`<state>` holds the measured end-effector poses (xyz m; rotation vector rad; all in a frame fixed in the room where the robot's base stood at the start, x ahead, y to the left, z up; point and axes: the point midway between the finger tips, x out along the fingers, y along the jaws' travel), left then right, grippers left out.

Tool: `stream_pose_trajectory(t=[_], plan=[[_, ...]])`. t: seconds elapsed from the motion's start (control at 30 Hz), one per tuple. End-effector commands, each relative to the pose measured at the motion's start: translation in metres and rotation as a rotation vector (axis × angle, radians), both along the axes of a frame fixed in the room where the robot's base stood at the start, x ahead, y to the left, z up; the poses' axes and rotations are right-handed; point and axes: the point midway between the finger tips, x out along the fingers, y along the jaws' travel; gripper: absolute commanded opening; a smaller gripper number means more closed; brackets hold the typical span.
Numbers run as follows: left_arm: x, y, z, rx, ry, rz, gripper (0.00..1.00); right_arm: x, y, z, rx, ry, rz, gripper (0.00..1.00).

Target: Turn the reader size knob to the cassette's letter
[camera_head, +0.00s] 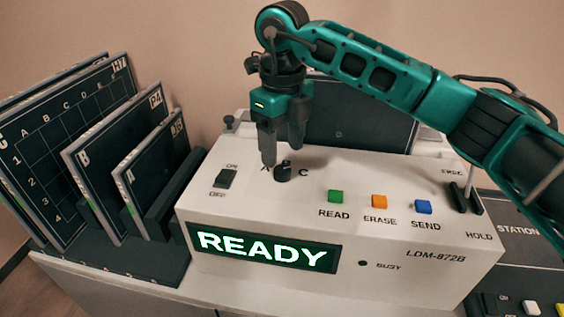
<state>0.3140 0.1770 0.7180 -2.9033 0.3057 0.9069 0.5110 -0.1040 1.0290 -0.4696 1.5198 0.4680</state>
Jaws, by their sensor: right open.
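The white reader (345,205) stands in the middle, its display (263,248) lit with READY. The size knob (283,175) is a small black knob on its top left, with letters A, B and C around it; B is partly covered. Which letter it points at cannot be made out. My right gripper (282,155) points down just above and behind the knob, open, its fingers apart. Cassettes stand upright in the rack at left: a small one marked A (152,178), a middle one marked B (115,165), and a large gridded one (70,150). My left gripper is out of view.
The reader top also has an on/off switch (226,179) and green (335,196), orange (379,201) and blue (423,207) buttons. A dark panel (350,115) stands behind it. A dark station panel (520,240) is at right.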

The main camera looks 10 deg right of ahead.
Motion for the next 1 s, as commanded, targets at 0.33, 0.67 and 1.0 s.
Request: stream_pose_trajectory(t=[0.33,0.67,1.0], plan=[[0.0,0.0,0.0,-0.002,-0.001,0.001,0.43,0.0,0.0,-0.042,0.0,0.0,0.0,0.61],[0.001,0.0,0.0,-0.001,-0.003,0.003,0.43,0.0,0.0,-0.045,0.0,0.0,0.0,0.6],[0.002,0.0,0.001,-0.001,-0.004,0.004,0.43,0.0,0.0,-0.044,0.001,0.0,0.001,0.28]])
